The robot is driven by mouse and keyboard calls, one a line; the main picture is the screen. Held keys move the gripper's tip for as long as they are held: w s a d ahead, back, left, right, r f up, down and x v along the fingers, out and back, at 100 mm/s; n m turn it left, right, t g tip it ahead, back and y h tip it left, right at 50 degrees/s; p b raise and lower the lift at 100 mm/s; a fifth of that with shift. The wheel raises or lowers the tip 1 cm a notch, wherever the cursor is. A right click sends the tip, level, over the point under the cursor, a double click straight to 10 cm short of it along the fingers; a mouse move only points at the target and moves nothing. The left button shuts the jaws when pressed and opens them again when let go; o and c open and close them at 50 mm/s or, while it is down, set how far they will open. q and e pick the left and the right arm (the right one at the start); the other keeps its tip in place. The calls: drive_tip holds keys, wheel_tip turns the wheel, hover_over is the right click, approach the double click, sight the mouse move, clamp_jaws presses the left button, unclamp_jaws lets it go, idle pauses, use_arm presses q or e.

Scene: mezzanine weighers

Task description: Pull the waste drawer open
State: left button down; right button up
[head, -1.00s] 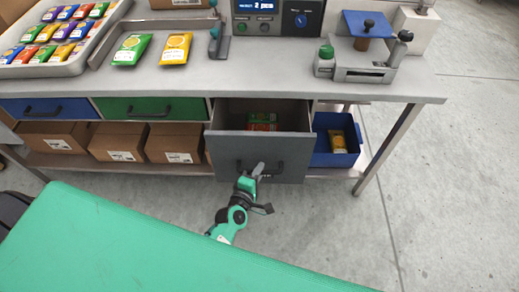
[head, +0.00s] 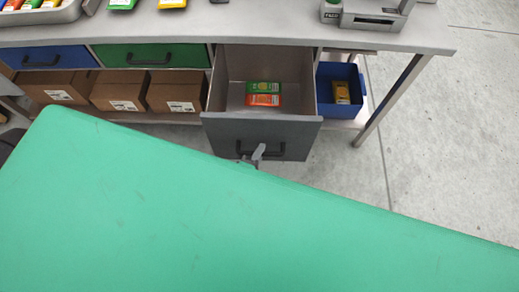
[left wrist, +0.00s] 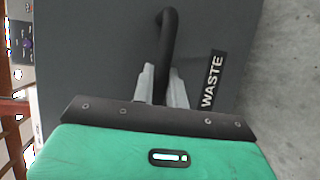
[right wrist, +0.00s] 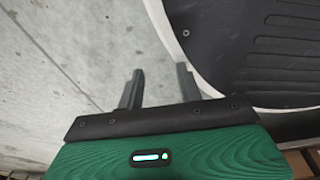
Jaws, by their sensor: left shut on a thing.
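The grey waste drawer (head: 222,132) stands well open under the bench, with a green packet and an orange packet (head: 263,94) on its floor. Its front fills much of the left wrist view (left wrist: 95,50), with a WASTE label (left wrist: 213,80). My left gripper (head: 258,153) is at the drawer's black bar handle (head: 277,150). In the left wrist view, its two fingers (left wrist: 162,86) are shut around the handle (left wrist: 168,35). My right gripper (right wrist: 159,88) is open and empty over the concrete floor. It is not visible in the head view.
A blue drawer (head: 50,57) and a green drawer (head: 150,55) are closed to the left. Cardboard boxes (head: 118,90) sit on the lower shelf. A blue bin (head: 325,105) with a yellow packet stands just right of the waste drawer. The floor at right (head: 450,130) is clear.

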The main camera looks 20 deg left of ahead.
use_arm(q)
drive_tip(key=c, duration=1.4)
unclamp_jaws()
drive_tip(key=shift+s, duration=0.1)
